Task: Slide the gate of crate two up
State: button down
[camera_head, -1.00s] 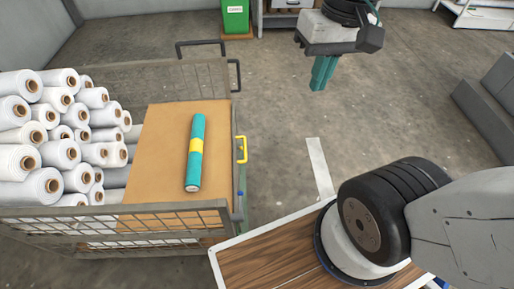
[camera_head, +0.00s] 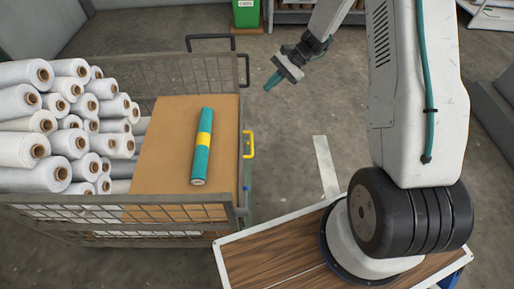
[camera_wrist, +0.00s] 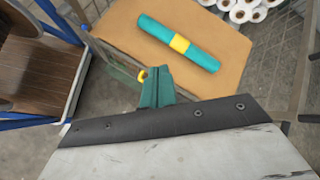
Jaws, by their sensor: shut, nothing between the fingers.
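A wire-mesh crate (camera_head: 120,206) stands at the left; no number is readable on it. A yellow handle (camera_head: 248,145) is on its right side, and it also shows in the wrist view (camera_wrist: 142,75), partly behind the fingers. The gate panel itself is seen nearly edge-on and is hard to make out. My gripper (camera_head: 272,83) has teal fingers, shut and empty, in the air to the right of the crate's far corner. In the wrist view the fingers (camera_wrist: 156,86) overlap the handle in the picture, but in the head view they are apart from it.
In the crate, a teal roll with a yellow band (camera_head: 202,150) lies on a brown board (camera_head: 165,150), beside several stacked white rolls (camera_head: 70,145). A green bin (camera_head: 246,14) stands at the back. Grey floor right of the crate is mostly clear.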

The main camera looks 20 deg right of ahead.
jog(key=s+d+f+m+t, duration=0.1)
jog(key=f+m, duration=0.2)
jog(key=f, duration=0.9)
jog(key=d+f+m+t+y, duration=0.1)
jog(key=d+f+m+t, duration=0.15)
jog(key=f, duration=0.85)
jog(key=s+d+f+m+t, duration=0.1)
jog(key=f+m, duration=0.3)
jog(key=f, duration=0.8)
jog(key=s+a+x, duration=0.1)
jog(key=x, duration=0.9)
jog(key=shift+g, duration=0.25)
jog(key=shift+w+a+r, duration=0.1)
jog(key=shift+w+r, duration=0.05)
jog(key=shift+r, duration=0.95)
jog(key=shift+w+a+r, duration=0.1)
jog(key=shift+w+r, duration=0.05)
jog(key=shift+r, duration=0.9)
jog(key=shift+d, duration=0.1)
